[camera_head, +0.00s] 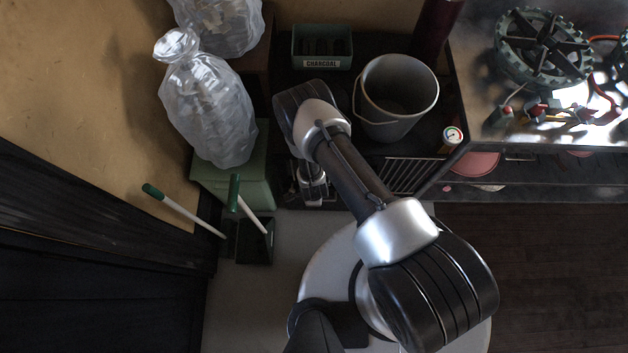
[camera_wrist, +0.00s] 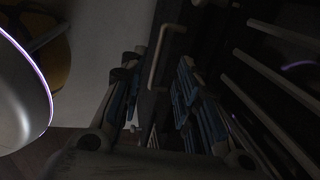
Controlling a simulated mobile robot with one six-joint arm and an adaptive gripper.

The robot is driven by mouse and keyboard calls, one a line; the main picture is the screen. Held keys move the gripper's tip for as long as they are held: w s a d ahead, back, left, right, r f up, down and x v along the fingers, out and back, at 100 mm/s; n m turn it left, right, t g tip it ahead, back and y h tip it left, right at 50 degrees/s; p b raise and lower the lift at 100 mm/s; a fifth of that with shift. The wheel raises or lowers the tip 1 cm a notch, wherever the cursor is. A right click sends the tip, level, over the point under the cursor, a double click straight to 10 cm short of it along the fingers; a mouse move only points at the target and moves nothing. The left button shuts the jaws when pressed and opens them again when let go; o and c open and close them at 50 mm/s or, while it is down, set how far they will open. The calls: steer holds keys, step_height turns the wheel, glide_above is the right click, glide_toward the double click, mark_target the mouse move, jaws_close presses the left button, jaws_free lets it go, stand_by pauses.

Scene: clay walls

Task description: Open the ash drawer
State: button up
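In the wrist view, a pale bar handle (camera_wrist: 160,52) stands out from a dark front, which I take to be the ash drawer (camera_wrist: 192,45). The image is very dark there, so the drawer's edges are hard to make out. My gripper (camera_wrist: 157,75) has its two bluish fingers apart, one on each side of the handle. I cannot tell whether either finger touches it. In the head view, my gripper (camera_head: 312,188) is low at the front of the dark cabinet, and my arm hides the handle.
A grey bucket (camera_head: 395,100) and a green charcoal box (camera_head: 322,48) stand on the cabinet. A barred rack (camera_head: 405,175) is right of my gripper. A green bin (camera_head: 233,180), clear bag (camera_head: 208,105) and dustpan (camera_head: 254,242) are at left. Dark floor (camera_head: 540,245) is open at right.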

steer(key=f+b, duration=0.1)
steer(key=f, duration=0.2)
steer(key=w+f+b, duration=0.1)
steer(key=f, duration=0.2)
steer(key=w+f+b, duration=0.1)
steer(key=f+b, duration=0.1)
steer(key=f, duration=0.1)
steer(key=shift+f, duration=0.2)
steer(key=shift+c, duration=0.2)
jaws_close()
